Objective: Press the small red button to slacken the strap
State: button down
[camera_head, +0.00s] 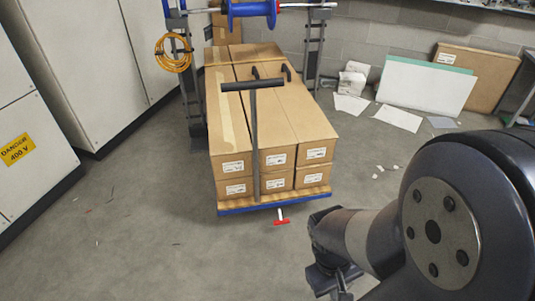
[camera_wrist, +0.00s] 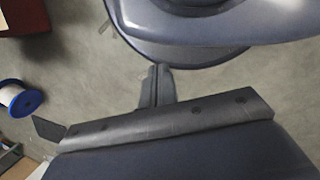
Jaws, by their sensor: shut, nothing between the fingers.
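No small red button and no strap can be made out for certain. A small red piece on a white stem (camera_head: 281,221) sticks out low at the front of a blue cart (camera_head: 240,209); it looks like a pedal. Stacked cardboard boxes (camera_head: 287,118) stand on the cart, with a black T-shaped handle (camera_head: 253,130) upright in front of them. My gripper (camera_head: 341,290) is at the bottom of the head view, right of and nearer than the red piece, apart from the cart. In the wrist view its fingers (camera_wrist: 157,82) are shut and empty over bare floor.
Grey cabinets (camera_head: 75,65) with a yellow danger sign (camera_head: 17,149) stand at the left. A rack with a blue reel (camera_head: 251,9) and an orange cable coil (camera_head: 173,53) is behind the cart. Panels (camera_head: 426,86) lean on the right wall, with papers nearby. The floor left of the cart is mostly clear.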

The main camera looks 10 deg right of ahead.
jog(key=w+a+f+n+t, duration=0.1)
jog(key=w+f+t, duration=0.15)
jog(key=w, duration=0.45)
jog(key=w+a+f+n+t+y, duration=0.15)
jog(key=w+f, duration=0.25)
jog(key=w, duration=0.4)
jog(key=w+f+n+t, duration=0.2)
jog(key=w+f, duration=0.1)
jog(key=w, duration=0.4)
jog(key=w+a+f+n+t+y+b, duration=0.2)
jog(key=w+a+f+n+t+y, duration=0.15)
jog(key=w+a+f, duration=0.55)
jog(key=s+a+f+n+t+y, duration=0.1)
jog(key=s+a+f+n+y, duration=0.1)
jog(key=a+f+y, duration=0.5)
jog(key=a+y, duration=0.3)
jog(key=shift+s+y, duration=0.25)
jog(key=shift+y, duration=0.05)
jog(key=shift+t, duration=0.25)
